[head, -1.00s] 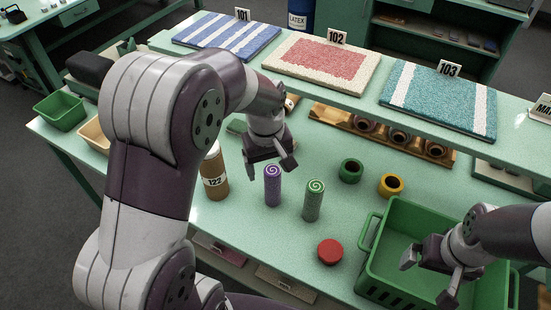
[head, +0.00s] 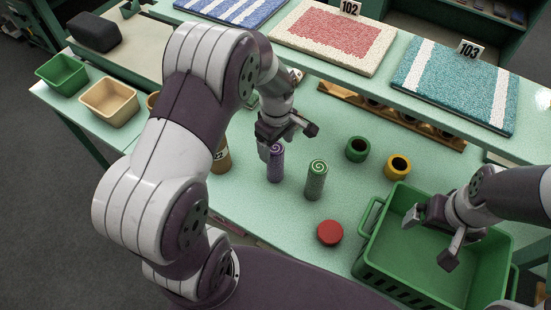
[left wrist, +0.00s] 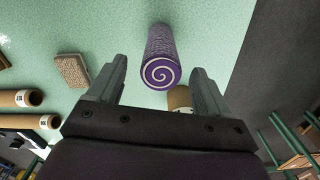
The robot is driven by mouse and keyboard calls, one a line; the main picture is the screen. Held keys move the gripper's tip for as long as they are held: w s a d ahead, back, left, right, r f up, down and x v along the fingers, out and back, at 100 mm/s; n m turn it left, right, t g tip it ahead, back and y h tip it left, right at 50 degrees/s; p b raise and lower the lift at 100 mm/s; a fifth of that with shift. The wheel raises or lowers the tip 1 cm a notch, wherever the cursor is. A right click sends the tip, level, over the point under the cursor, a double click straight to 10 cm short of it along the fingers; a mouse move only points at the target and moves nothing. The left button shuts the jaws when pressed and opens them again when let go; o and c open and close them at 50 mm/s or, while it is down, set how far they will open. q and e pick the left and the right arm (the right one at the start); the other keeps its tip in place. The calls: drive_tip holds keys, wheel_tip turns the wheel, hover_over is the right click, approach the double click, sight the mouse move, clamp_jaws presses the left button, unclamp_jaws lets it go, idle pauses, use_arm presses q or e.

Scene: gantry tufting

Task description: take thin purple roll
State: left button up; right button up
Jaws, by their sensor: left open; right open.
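The thin purple roll (head: 276,163) stands upright on the green table, with a pale spiral on its top end. In the left wrist view the roll (left wrist: 162,50) lies ahead of and between the two open fingers, its spiral end facing me. My left gripper (head: 288,138) is open and empty, just above and beside the roll's top; I cannot tell whether it touches. It also shows in the left wrist view (left wrist: 157,82). My right gripper (head: 428,236) is open and empty over the green crate (head: 368,262).
A green roll (head: 316,180) stands close to the right of the purple one. A brown roll (head: 221,158) stands left of it, partly behind my arm. A red disc (head: 330,232), a green ring (head: 358,149) and a yellow ring (head: 397,166) lie nearby. A raised shelf with mats is behind.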

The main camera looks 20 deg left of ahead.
sight(275, 163)
use_arm(q)
drive_tip(key=shift+s+f, duration=0.15)
drive_tip(key=shift+f, duration=0.4)
drive_tip(key=shift+s+f, duration=0.15)
drive_tip(key=shift+f, duration=0.35)
drive_tip(key=shift+w+f, duration=0.25)
drive_tip(key=shift+w, duration=0.05)
drive_tip(key=shift+s+r, duration=0.1)
drive_tip(key=shift+s, duration=0.05)
drive_tip(key=c, duration=1.1)
drive_tip(key=shift+c, duration=0.2)
